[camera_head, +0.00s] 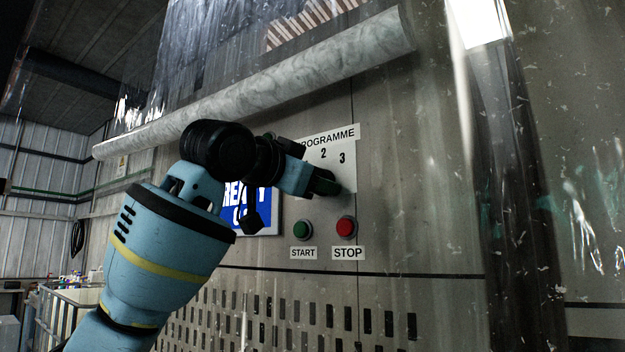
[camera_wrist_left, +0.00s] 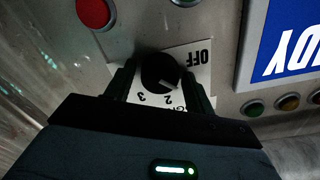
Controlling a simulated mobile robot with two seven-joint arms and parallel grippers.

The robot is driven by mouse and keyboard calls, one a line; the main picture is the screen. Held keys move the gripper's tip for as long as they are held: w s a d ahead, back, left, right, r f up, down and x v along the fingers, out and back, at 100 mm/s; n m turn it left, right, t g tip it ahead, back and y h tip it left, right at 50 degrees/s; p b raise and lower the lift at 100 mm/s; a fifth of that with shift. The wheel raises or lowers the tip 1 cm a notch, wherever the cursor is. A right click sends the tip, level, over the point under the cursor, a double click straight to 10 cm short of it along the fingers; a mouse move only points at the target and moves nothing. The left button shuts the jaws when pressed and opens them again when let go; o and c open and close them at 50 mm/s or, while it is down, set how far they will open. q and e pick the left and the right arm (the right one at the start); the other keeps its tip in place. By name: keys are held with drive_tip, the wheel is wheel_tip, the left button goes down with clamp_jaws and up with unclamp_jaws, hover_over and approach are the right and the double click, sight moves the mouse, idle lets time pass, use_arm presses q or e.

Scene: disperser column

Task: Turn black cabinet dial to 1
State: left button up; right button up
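The black dial (camera_wrist_left: 160,70) sits on a white label plate on the cabinet front. In the left wrist view a short white mark shows on its lower edge; I cannot tell exactly which number it points to. OFF, 2 and 3 are readable around it; the 1 is not visible. My left gripper (camera_wrist_left: 160,88) has one finger on each side of the dial, apart, with small gaps seeming to show. In the head view my left gripper (camera_head: 322,182) is at the lower part of the PROGRAMME plate (camera_head: 345,160) and hides most of the dial. My right gripper is not in view.
A green START button (camera_head: 302,230) and a red STOP button (camera_head: 346,227) sit just below the plate. A pale rolled sheet (camera_head: 300,70) runs above. Clear plastic hangs at the right.

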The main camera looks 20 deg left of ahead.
use_arm(q)
drive_tip(key=shift+o, duration=0.5)
drive_tip(key=v, duration=0.7)
drive_tip(key=shift+s+a, duration=0.15)
drive_tip(key=shift+s, duration=0.2)
